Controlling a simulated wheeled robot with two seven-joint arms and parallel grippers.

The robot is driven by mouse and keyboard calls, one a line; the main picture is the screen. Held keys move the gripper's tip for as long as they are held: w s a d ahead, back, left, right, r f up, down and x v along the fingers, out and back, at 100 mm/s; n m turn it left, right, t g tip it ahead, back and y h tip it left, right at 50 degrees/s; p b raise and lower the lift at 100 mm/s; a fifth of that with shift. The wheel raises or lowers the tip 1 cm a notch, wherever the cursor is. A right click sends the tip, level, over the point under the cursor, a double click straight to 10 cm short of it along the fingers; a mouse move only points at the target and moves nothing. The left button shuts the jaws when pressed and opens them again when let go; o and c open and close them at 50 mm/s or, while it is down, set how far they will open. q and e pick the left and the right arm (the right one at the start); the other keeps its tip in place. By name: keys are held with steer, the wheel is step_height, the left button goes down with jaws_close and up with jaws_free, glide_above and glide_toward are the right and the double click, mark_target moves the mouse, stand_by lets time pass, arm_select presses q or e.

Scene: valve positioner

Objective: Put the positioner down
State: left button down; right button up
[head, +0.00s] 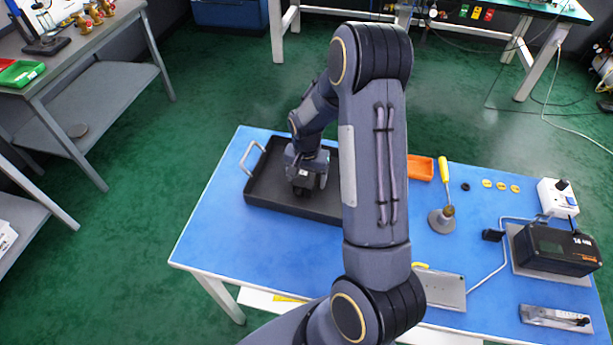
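My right gripper (305,172) points down into the black tray (262,186) on the left part of the blue bench. A small dark blocky shape (303,187) shows at its fingertips, low over the tray floor. It may be the positioner or the fingers themselves; the frame is too small to tell. Whether the fingers are open or shut on it is not clear. My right arm hides the tray's right side. A larger black box with a small display (557,250) stands on a grey plate at the right of the bench. My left gripper is not in view.
An orange bin (420,168), a yellow-handled tool on a round base (442,205), yellow rings (501,186) and a white box with a knob (556,197) sit right of my arm. A metal plate (442,289) lies near the front. The bench's left front (240,245) is clear.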

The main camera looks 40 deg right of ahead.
step_height(320, 180, up, 12)
steer(key=shift+r, duration=0.15)
steer(key=s+a+r+n+t+y, duration=0.2)
steer(key=s+a+r+n, duration=0.2)
steer(key=s+a, duration=0.4)
steer(key=s+a+r+n+t+y, duration=0.1)
steer(key=s+a+r+n+t, duration=0.2)
steer(key=s, duration=0.9)
steer(key=a+r+n, duration=0.2)
steer(key=a, duration=0.2)
steer(key=shift+a+r+t+y, duration=0.25)
steer(key=shift+a+t+y, duration=0.05)
steer(key=shift+a+y, duration=0.1)
